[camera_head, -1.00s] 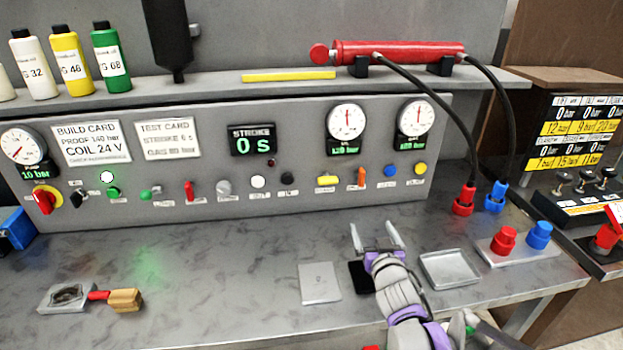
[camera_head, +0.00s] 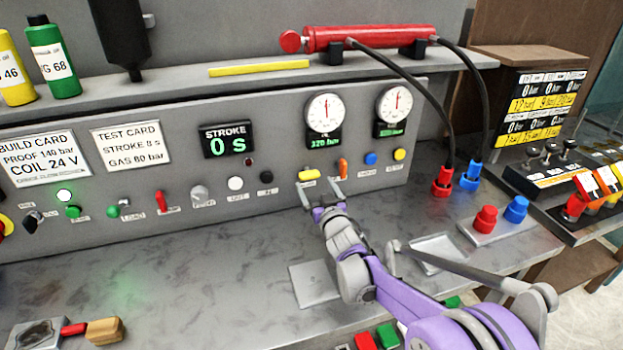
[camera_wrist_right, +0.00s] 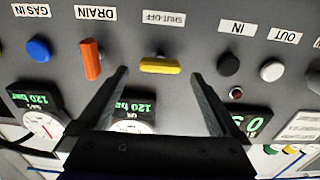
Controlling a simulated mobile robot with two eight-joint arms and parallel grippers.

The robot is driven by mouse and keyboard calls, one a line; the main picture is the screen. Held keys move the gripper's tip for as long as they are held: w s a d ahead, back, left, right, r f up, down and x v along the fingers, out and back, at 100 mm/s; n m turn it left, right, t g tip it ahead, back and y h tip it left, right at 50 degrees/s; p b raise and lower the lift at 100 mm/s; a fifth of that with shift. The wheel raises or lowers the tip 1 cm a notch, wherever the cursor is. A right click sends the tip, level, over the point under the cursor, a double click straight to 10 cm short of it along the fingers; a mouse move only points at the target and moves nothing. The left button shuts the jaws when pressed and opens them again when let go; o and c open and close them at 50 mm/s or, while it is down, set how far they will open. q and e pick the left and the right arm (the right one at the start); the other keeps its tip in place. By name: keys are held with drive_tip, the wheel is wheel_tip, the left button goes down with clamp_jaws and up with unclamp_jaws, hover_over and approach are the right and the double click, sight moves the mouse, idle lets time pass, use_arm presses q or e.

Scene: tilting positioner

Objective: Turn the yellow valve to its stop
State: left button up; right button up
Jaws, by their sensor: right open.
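The yellow valve (camera_head: 309,175) is a small bar handle on the grey panel, below a round gauge. It lies roughly level. In the wrist view the yellow valve (camera_wrist_right: 160,66) sits under a label reading SHUT-OFF, upside down to this camera's text. My right gripper (camera_head: 320,188) is open in front of the panel just below the valve. In the wrist view the right gripper's (camera_wrist_right: 160,75) fingers stand to either side of the valve with nothing between them; contact with it is not visible. My left gripper is not in view.
An orange lever (camera_head: 343,169), labelled DRAIN in the wrist view, is close beside the valve. A blue knob (camera_head: 371,158) and a black knob (camera_head: 266,177) are also near. Black hoses (camera_head: 440,118) hang at the right.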

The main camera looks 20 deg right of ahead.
sight(311, 178)
drive_tip(key=shift+w, duration=1.75)
drive_tip(key=c, duration=1.3)
